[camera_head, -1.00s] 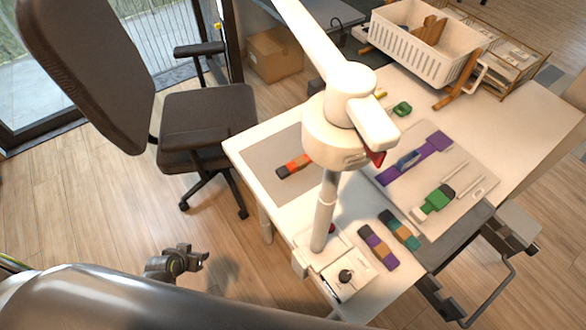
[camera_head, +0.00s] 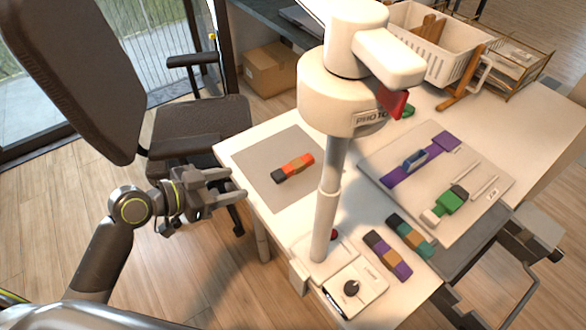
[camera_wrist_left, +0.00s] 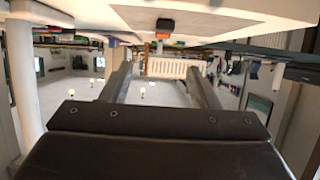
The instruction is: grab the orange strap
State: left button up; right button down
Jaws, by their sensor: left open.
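A small dark block with an orange-red edge, probably this strap, shows at the top of the left wrist view (camera_wrist_left: 165,25). My left gripper (camera_head: 238,185) is open and empty, to the left of the table edge, with its fingers pointing right towards the strap and apart from it. Its two fingers also show in the left wrist view (camera_wrist_left: 158,70). My right gripper is not in view.
A white pole-mounted device (camera_head: 330,190) rises from the table just right of the strap. A dark office chair (camera_head: 200,125) stands behind my left gripper. Purple (camera_head: 388,254) and teal (camera_head: 411,235) straps, a pale board (camera_head: 470,165) and a white basket (camera_head: 440,55) lie further right.

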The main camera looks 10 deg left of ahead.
pick_arm(q)
jog(key=p, duration=0.1)
send_near(285, 169)
jog(key=x, duration=0.4)
jog(key=shift+d, duration=0.45)
jog(key=shift+a+p+x, duration=0.25)
jog(key=shift+p+x, duration=0.25)
jog(key=shift+x, duration=2.25)
jog(key=shift+w+f, duration=0.1)
